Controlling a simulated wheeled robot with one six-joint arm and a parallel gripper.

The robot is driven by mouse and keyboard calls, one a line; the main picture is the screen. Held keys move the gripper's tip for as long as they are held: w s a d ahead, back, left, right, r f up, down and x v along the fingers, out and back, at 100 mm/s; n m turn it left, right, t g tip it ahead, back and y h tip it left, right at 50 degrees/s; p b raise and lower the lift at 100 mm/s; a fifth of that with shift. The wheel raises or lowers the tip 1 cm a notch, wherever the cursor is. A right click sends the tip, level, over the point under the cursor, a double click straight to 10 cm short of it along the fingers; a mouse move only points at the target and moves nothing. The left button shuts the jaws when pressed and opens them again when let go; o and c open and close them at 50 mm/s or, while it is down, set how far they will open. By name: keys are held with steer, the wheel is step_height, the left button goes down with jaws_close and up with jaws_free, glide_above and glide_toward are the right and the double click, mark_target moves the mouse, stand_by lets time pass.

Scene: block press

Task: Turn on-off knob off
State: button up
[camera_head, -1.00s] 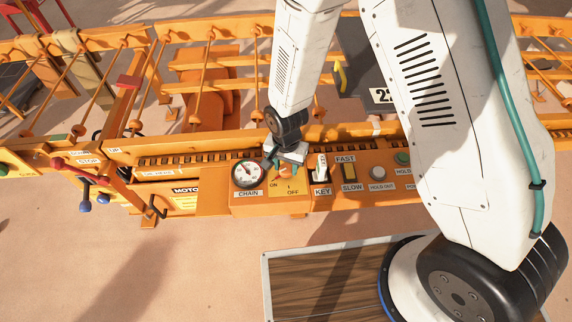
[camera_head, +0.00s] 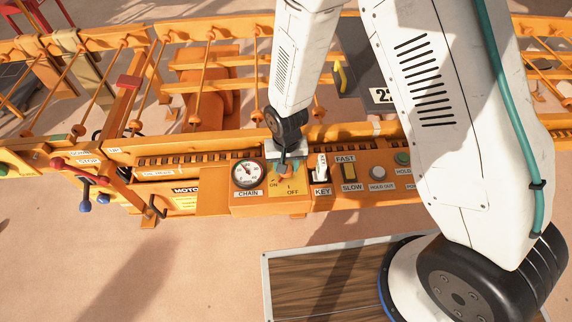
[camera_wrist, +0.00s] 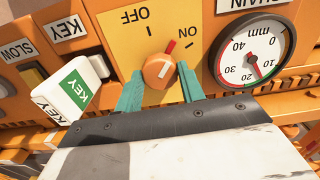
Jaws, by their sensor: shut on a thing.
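The on-off knob (camera_wrist: 157,72) is a round orange knob with a red pointer on a yellow plate (camera_wrist: 119,50). In the wrist view, which shows the panel upside down, its pointer lies between the OFF mark and the ON mark. My gripper (camera_wrist: 160,71) has one teal finger on each side of the knob and is shut on it. In the head view my gripper (camera_head: 285,170) is at the panel and mostly hides the knob. The ON and OFF lettering shows below it.
A round chain gauge (camera_wrist: 252,55) sits right beside the knob in the wrist view. A key switch with a green and white KEY tag (camera_wrist: 75,86) is on the other side, close to a finger. A FAST/SLOW switch (camera_head: 348,172) is farther right in the head view.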

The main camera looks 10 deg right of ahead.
steer(key=n, duration=0.4)
steer(key=shift+n, duration=2.2)
steer(key=o, duration=1)
steer(key=shift+a, duration=0.1)
steer(key=shift+r, duration=0.15)
step_height(320, 180, up, 8)
steer(key=shift+f, duration=0.2)
